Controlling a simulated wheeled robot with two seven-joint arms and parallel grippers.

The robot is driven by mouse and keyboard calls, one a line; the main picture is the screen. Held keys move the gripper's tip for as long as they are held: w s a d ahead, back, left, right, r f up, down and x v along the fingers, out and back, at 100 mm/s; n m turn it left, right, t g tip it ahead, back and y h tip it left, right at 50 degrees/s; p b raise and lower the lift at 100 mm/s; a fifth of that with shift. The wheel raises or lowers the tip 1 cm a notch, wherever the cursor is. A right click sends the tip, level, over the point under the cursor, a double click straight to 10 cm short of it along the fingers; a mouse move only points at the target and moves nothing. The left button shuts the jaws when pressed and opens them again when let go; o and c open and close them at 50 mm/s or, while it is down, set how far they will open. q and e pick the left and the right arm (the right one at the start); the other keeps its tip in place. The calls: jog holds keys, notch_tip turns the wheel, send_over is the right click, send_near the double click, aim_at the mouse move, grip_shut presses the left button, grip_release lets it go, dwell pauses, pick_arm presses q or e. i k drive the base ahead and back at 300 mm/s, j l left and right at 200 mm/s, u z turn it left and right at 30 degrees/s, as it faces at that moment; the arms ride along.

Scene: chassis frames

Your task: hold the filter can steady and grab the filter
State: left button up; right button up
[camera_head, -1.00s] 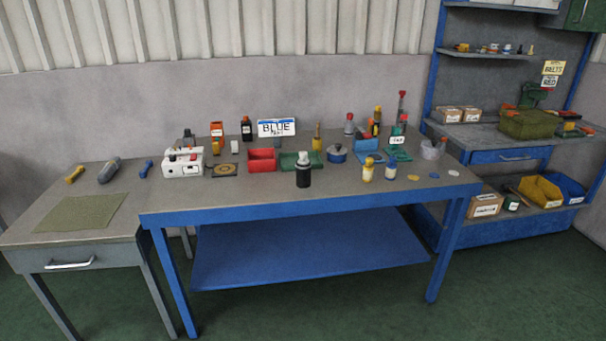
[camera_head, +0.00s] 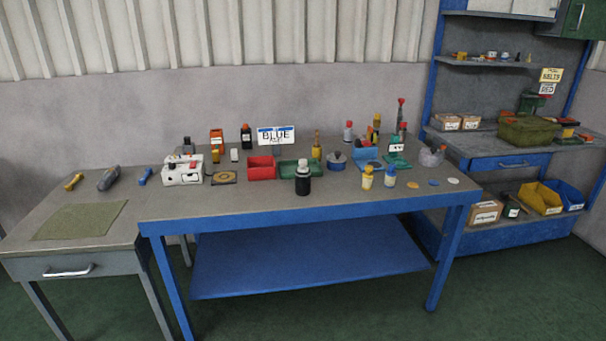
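A black can (camera_head: 303,186) stands upright near the front edge of the blue-framed workbench, about the middle. A pale grey-white top part (camera_head: 303,167) sticks up from it, which may be the filter; how deep it sits in the can is hidden. Neither of my grippers is in view, and nothing touches the can.
A red bin (camera_head: 262,168) and a green tray (camera_head: 294,164) are behind the can. A white box-like device (camera_head: 182,171) is to the left. The bench front around the can is clear.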

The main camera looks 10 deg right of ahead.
aim_at(302, 169)
jog(key=i+l+u, duration=0.1)
jog(key=i+l, duration=0.25)
jog(key=i+l+u, duration=0.15)
jog(key=i+l, duration=0.25)
jog(key=i+l+u, duration=0.1)
jog(key=i+l, duration=0.35)
jog(key=i+l+u, duration=0.15)
jog(key=i+l, duration=0.2)
jog(key=l, duration=0.15)
jog(key=i+l+u, duration=0.1)
jog(key=i+l, duration=0.2)
jog(key=l, duration=0.2)
